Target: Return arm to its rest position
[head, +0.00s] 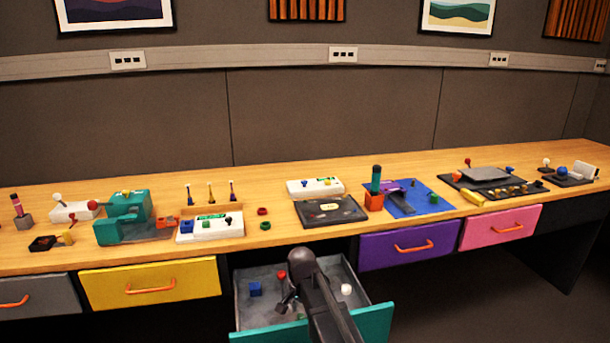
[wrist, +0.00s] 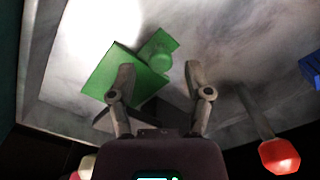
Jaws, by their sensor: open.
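My arm reaches from the bottom of the head view over an open drawer with a teal front (head: 375,322). My gripper (head: 287,300) is down in or just over this drawer. In the wrist view my gripper (wrist: 161,72) is open, with its two fingers apart. A green block with a round knob (wrist: 122,72) lies on the drawer floor just beyond the fingers. The left fingertip overlaps it in the picture; I cannot tell whether they touch. Nothing is seen held.
The drawer also holds a blue block (head: 255,289), a red-ended piece (wrist: 279,156) and a white piece (head: 346,289). The wooden desk (head: 270,190) behind carries several devices, including a black panel (head: 331,211). Yellow (head: 150,284) and purple (head: 408,245) drawers flank the open one, both shut.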

